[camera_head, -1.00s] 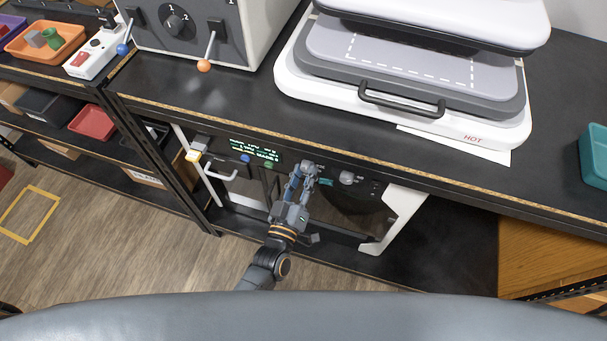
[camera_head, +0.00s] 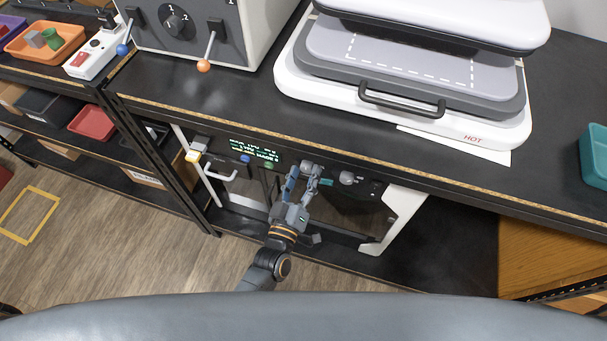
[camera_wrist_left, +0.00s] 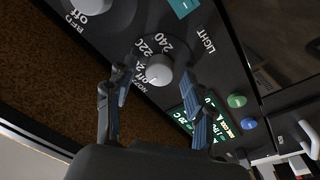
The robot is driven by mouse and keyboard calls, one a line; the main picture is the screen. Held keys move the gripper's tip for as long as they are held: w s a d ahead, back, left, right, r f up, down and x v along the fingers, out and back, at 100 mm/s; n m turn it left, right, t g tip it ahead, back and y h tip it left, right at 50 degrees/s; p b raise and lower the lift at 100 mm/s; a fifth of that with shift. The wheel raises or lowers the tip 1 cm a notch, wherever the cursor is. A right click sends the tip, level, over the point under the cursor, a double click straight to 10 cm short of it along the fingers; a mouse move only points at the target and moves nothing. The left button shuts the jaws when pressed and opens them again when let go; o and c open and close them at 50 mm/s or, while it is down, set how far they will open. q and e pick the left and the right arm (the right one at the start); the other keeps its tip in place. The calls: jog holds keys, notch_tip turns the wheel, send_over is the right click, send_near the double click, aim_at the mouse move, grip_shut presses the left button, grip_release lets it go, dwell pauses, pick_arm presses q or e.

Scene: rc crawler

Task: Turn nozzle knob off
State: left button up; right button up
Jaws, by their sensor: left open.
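The nozzle knob (camera_wrist_left: 158,71) is a light grey round knob on the dark panel of the machine below the counter. Labels for off, 220 and 240 surround it in the left wrist view; its pointer is too unclear to read. My left gripper (camera_wrist_left: 153,92) is open, with one finger on either side of the knob in that view. I cannot tell whether either finger touches it. In the head view the left gripper (camera_head: 304,173) is at the panel, its fingers spread near the knob. My right gripper is not in view.
The bed knob (camera_wrist_left: 92,4) sits beside the nozzle knob, marked off. A teal LIGHT switch (camera_wrist_left: 183,5), a green-text display (camera_head: 253,149) and blue and green buttons are near. The counter edge overhangs the panel; a heat press (camera_head: 440,111) stands above.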

pick_arm(q)
jog(key=v, duration=1.2)
jog(key=shift+f, duration=0.1)
